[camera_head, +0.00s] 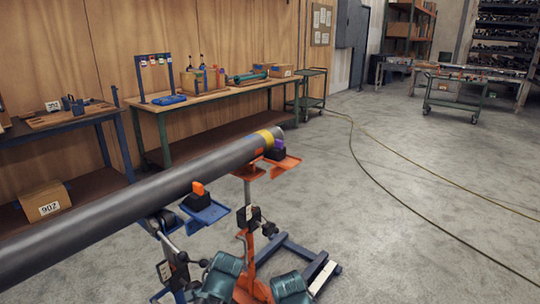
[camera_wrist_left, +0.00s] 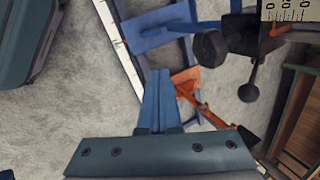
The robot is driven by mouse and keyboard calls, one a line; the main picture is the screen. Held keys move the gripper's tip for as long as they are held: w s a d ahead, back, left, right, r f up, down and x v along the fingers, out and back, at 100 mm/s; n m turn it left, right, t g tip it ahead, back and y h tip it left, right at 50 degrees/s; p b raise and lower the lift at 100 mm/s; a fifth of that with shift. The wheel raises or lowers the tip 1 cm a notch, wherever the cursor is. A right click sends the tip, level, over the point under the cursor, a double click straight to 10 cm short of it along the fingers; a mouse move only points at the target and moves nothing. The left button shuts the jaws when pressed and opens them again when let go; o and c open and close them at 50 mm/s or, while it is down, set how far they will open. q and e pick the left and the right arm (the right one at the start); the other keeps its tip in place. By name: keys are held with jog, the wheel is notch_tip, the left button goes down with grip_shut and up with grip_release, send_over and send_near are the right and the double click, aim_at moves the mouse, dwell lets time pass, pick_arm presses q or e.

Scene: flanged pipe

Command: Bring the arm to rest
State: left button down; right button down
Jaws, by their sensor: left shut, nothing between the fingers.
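My left gripper (camera_wrist_left: 158,75) shows in the left wrist view, its two blue fingers pressed together with nothing between them. It hangs over the floor and the frame of a pipe stand, with an orange stand part just beyond its tips. In the head view, teal parts of my arms show at the bottom edge, but I cannot make out gripper fingers there.
A long dark pipe (camera_head: 130,198) with a yellow band rests on a blue stand (camera_head: 206,211) and an orange stand (camera_head: 262,172), close to my arms. Workbenches (camera_head: 205,97) line the wall.

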pick_arm(q)
jog(key=s+f+n+g+h, duration=0.2)
jog(key=s+n+h, duration=0.3)
jog(key=n, duration=0.5)
jog(key=s+d+r+m+y+p, duration=0.1)
jog(key=s+d+r+p, duration=0.1)
jog(key=r+p, duration=0.5)
jog(key=s+d+r+m+y+p, duration=0.1)
jog(key=s+d+r+p, duration=0.1)
jog(key=d+r+p, duration=0.3)
jog(key=s+d+r+m+g+p, duration=0.1)
jog(key=d+r+p, duration=0.3)
jog(key=r+p, duration=0.5)
jog(key=shift+s+r+m+y+p, duration=0.3)
jog(key=shift+s+r+m+y, duration=0.15)
jog(key=shift+s+r, duration=0.2)
jog(key=shift+f, duration=0.1)
